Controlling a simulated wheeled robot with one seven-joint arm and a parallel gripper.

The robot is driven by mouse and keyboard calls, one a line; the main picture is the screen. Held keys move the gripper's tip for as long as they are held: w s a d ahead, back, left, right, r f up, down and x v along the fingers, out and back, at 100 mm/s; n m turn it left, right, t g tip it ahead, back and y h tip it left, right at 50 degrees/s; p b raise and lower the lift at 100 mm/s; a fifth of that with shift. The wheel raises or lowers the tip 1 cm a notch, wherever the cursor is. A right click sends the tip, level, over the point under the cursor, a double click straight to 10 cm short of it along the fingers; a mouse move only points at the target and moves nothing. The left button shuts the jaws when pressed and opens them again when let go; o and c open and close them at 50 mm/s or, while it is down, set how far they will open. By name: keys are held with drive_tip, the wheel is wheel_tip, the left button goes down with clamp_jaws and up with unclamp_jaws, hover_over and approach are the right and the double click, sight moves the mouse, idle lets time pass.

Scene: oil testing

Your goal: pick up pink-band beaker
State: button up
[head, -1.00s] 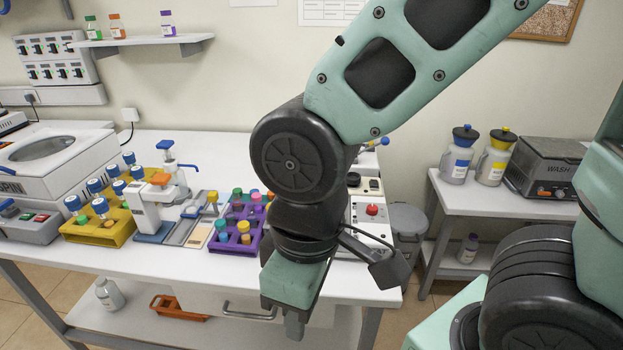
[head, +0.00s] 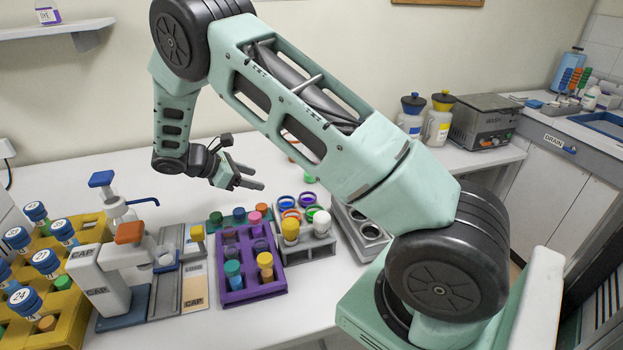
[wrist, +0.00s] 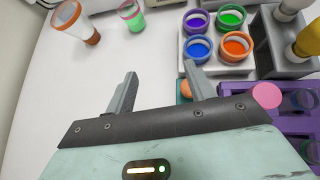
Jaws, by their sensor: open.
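The pink-band beaker (wrist: 133,22), a small clear cup with a pink rim and green contents, stands on the white table at the top of the wrist view. In the head view, a bit of green (head: 308,179) beside my arm may be its contents; my arm hides most of that spot. My gripper (wrist: 160,70) is open, with nothing between its fingers. In the head view my gripper (head: 257,178) is over the back of the table, left of that green spot.
A grey rack (wrist: 187,66) of coloured-ring cups is right of my fingertips. A purple rack (head: 256,292) of tubes, a capping device (head: 112,264) and a yellow rack (head: 88,306) fill the front left.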

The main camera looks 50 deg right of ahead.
drive_tip(key=w+d+h, duration=0.1)
drive_tip(key=d, duration=0.1)
drive_tip(key=w+d+f+h, duration=0.1)
drive_tip(key=d, duration=0.1)
drive_tip(key=d+f+n, duration=0.1)
drive_tip(key=d, duration=0.2)
drive_tip(key=shift+w+d+f+h, duration=0.1)
drive_tip(key=shift+w+f+h, duration=0.15)
drive_tip(key=shift+w+h, duration=0.15)
drive_tip(key=p, duration=0.3)
approach(311, 174)
drive_tip(key=d+f, duration=0.1)
drive_tip(key=d, duration=0.2)
drive_tip(key=w+d+f, duration=0.1)
drive_tip(key=d, duration=0.1)
drive_tip(key=shift+d+f, duration=0.2)
drive_tip(key=shift+f, duration=0.15)
drive_tip(key=p+x, duration=0.1)
drive_tip(key=x, duration=0.1)
drive_tip(key=p+x, duration=0.2)
drive_tip(key=x, duration=0.1)
drive_tip(key=shift+s+d, duration=0.1)
drive_tip(key=shift+s, duration=0.15)
drive_tip(key=shift+s+d+f, duration=0.1)
drive_tip(key=shift+d+f, duration=0.2)
drive_tip(key=c, duration=0.8)
